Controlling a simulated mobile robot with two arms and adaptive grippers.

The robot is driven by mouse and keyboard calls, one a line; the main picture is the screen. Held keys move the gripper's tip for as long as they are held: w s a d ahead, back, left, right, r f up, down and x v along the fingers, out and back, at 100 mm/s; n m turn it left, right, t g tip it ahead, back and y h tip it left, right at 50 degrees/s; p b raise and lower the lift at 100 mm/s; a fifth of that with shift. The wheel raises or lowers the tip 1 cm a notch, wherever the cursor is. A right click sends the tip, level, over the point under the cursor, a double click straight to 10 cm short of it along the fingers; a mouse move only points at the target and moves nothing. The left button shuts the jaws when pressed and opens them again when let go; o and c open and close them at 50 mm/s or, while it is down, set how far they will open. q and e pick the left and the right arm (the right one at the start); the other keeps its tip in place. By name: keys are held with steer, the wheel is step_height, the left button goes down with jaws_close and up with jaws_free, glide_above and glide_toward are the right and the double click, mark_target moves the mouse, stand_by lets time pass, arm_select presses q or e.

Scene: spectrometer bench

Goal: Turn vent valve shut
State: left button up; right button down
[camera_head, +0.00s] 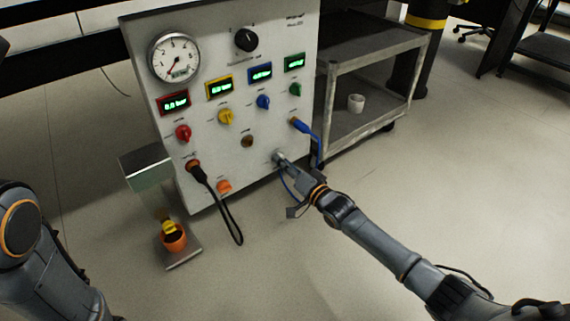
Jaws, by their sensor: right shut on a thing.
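A white instrument panel (215,120) stands in front of me with a gauge, displays, knobs and cable plugs. My right arm reaches in from the lower right. My right gripper (287,166) is at the panel's lower right and is shut on a small grey fitting, the vent valve (278,156). The gripper covers most of the valve, so its handle angle cannot be told. Part of my left arm shows at the left edge; its gripper is out of view.
A blue cable (314,138) hangs from a plug just right of the valve. A black cable (226,215) loops from the panel's lower left. A small stand with an orange cup (173,238) is left of the panel. A grey cart (370,50) stands behind right.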

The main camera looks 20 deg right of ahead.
steer(key=n+p, duration=0.7)
steer(key=n, duration=0.9)
steer(key=shift+a+p, duration=0.1)
steer(key=shift+p, duration=0.25)
steer(key=shift+n, duration=0.4)
steer(key=c, duration=1)
jaws_free()
steer(key=shift+o, duration=0.2)
steer(key=v, duration=1.2)
